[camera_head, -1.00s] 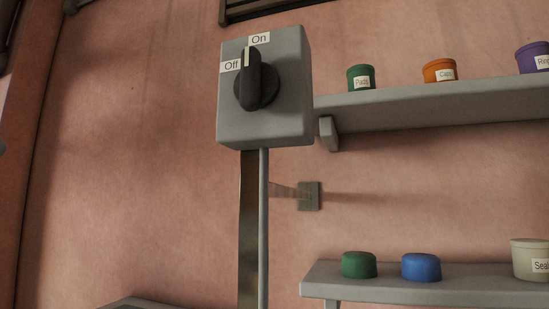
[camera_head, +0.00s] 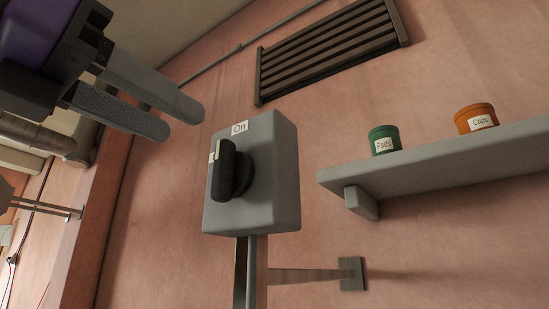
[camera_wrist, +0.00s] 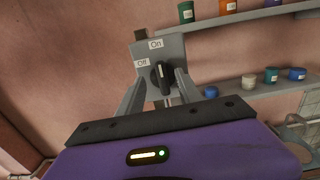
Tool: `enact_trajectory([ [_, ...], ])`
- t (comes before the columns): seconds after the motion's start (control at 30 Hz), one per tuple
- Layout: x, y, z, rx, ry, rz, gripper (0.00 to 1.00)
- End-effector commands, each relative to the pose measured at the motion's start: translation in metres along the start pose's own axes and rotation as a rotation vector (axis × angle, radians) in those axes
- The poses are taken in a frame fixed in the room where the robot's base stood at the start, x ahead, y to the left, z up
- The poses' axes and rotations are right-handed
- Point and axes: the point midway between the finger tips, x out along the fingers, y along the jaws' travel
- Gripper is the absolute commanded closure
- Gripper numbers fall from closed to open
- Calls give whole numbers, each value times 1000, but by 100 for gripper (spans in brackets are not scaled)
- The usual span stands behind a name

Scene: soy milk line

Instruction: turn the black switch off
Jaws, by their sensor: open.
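The black switch (camera_head: 229,171) is a rotary knob on the front of a grey box (camera_head: 272,190) on a post. An "On" label (camera_head: 239,128) sits above it. An "Off" label (camera_wrist: 142,63) shows to its left in the wrist view and is mostly hidden behind the knob in the head view. The knob's white mark points up; I cannot tell exactly which label it lines up with. My gripper (camera_head: 183,120) is open and empty, up and left of the box in the head view, apart from the knob. In the wrist view, the black switch (camera_wrist: 163,77) shows between the fingers.
A grey shelf (camera_head: 450,160) to the right carries a green tub (camera_head: 384,140) and an orange tub (camera_head: 476,118). A lower shelf (camera_wrist: 240,97) shows in the wrist view. A wall vent (camera_head: 330,50) is above the box. The wall left of the box is clear.

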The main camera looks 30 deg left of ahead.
Motion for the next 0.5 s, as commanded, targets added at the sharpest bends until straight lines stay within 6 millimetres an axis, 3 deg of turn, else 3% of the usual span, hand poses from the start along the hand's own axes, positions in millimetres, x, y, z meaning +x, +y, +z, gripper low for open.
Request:
enact_trajectory([
  [0.17,7,0,-8,15,37,2,58],
  [0.5,57,-1,-8,15,34,0,58],
])
